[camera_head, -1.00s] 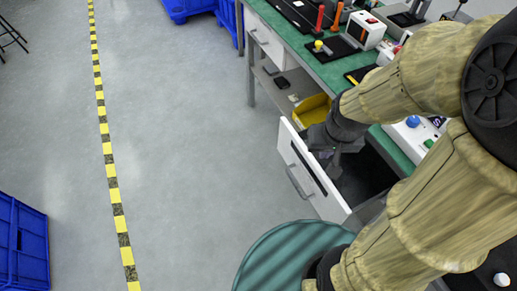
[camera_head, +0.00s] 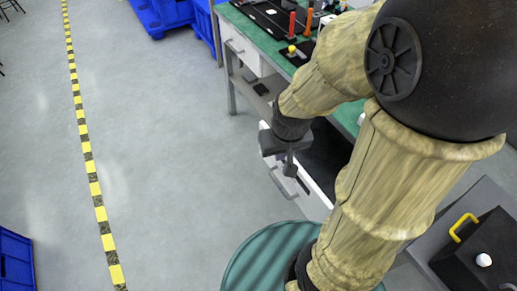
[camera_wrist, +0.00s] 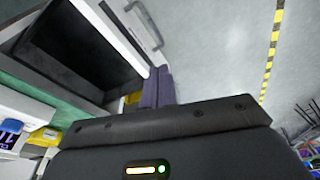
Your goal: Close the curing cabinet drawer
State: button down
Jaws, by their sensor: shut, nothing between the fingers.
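The curing cabinet drawer (camera_head: 313,203) stands open below the green bench. Its white front, bar handle (camera_head: 283,182) and part of its dark inside (camera_head: 325,152) show in the head view. My gripper (camera_head: 291,170) is shut and empty, at the drawer's front panel in the picture and covering part of it. I cannot tell whether it touches the panel. In the wrist view, the closed fingers (camera_wrist: 158,84) lie beside the near end of the drawer front, with the dark drawer inside (camera_wrist: 80,45) to the left and the handle (camera_wrist: 145,24) above. My arm hides the drawer's right side.
The green bench (camera_head: 243,28) carries tools and fixtures. A round green ribbed top (camera_head: 262,258) is near the bottom. Blue crates (camera_head: 162,14) stand at the back, another blue crate (camera_head: 14,262) at lower left. The floor left of the drawer is clear.

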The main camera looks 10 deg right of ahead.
jog(key=w+a+f+n+g+h+b, duration=0.2)
jog(key=f+n+h+b, duration=0.15)
jog(key=f+n, duration=0.3)
jog(key=w+a+f+n+g+h+b, duration=0.2)
jog(key=a+f+n+g+h, duration=0.1)
jog(key=f+n+h, duration=0.3)
jog(key=w+a+f+n+t+h+b, duration=0.3)
jog(key=w+a+f+n+t+h, duration=0.1)
jog(key=a+n+t+h, duration=0.3)
jog(key=w+a+n+t, duration=0.1)
jog(key=a+n, duration=0.1)
jog(key=a, duration=0.1)
jog(key=shift+w+a+h, duration=0.2)
jog(key=shift+w+h, duration=0.1)
jog(key=shift+h, duration=0.05)
jog(key=b+x, duration=0.3)
jog(key=x, duration=1.1)
